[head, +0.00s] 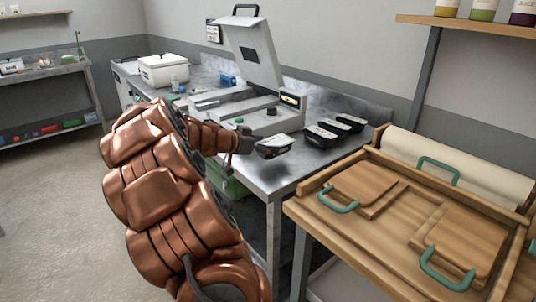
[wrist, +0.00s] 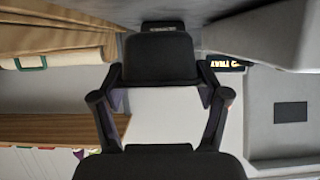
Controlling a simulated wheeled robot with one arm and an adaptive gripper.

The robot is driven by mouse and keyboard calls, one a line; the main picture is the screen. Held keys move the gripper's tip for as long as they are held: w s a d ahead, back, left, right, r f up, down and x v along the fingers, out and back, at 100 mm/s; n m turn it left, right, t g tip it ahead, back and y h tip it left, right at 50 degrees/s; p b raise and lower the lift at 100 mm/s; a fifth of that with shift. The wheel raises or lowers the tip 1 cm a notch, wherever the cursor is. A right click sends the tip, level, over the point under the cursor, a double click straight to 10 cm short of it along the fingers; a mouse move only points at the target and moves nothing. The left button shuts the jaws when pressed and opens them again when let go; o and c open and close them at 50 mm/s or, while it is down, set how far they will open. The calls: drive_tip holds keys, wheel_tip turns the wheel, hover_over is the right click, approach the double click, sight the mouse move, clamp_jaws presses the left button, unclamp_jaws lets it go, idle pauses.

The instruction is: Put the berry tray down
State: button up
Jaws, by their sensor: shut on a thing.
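The berry tray (head: 275,147), a small dark tray with a pale top, is in my gripper (head: 254,146) in the head view. It is held in the air by the front edge of the steel bench (head: 285,178), slightly tilted. Its underside looks clear of the bench, though the exact gap is hard to tell. In the wrist view my gripper (wrist: 160,90) has its two dark fingers on either side of a black shape, which is probably the tray's end. The tray's contents cannot be made out.
Several dark trays (head: 321,137) stand in a row on the bench to the right. A machine with a raised lid (head: 252,52) stands behind. A white cooler box (head: 163,69) is at the back left. A wooden station with green-handled boards (head: 455,243) fills the right.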

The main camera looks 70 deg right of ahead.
sight(259, 154)
drive_tip(key=shift+f, duration=1.85)
drive_tip(key=o, duration=1.2)
drive_tip(key=shift+o, duration=0.2)
drive_tip(key=shift+w+a, duration=0.1)
drive_tip(key=b+v, duration=0.1)
drive_tip(key=v, duration=1)
drive_tip(key=shift+w+a, duration=0.2)
drive_tip(key=shift+a, duration=0.15)
drive_tip(key=shift+r, duration=0.1)
